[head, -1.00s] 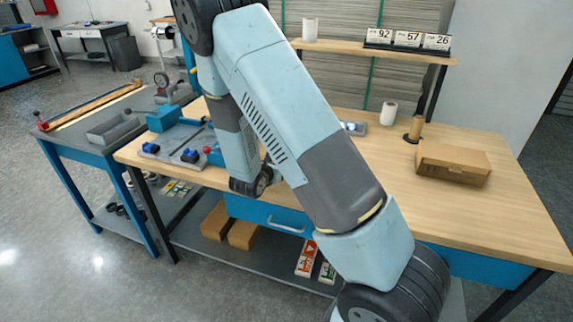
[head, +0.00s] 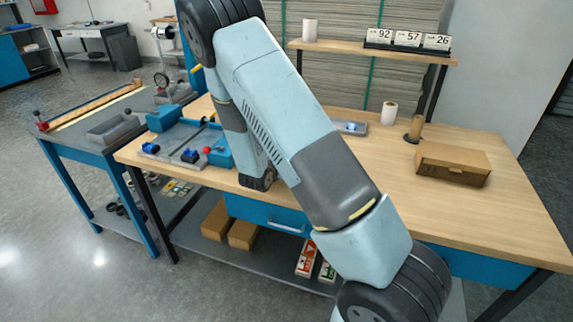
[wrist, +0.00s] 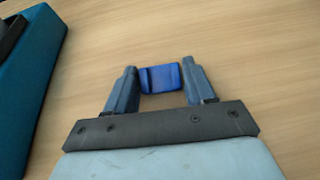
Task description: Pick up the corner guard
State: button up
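The corner guard (wrist: 161,78) is a small blue block with a raised strip along one side. In the wrist view it lies on the wooden tabletop, between the tips of my gripper's two fingers (wrist: 160,80). The fingers are apart, one on each side of it, with their inner faces very close to its ends. I cannot tell if they touch it. In the head view my arm hides the guard and the fingers.
A teal fixture (wrist: 22,75) stands left of my gripper in the wrist view. The workbench (head: 350,190) holds a blue-grey jig (head: 185,150), a cardboard box (head: 452,165), a white roll (head: 388,113) and a brown spool (head: 414,130). A shelf (head: 345,48) stands behind.

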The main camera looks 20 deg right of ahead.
jog(key=c, duration=0.6)
jog(key=shift+o, duration=0.2)
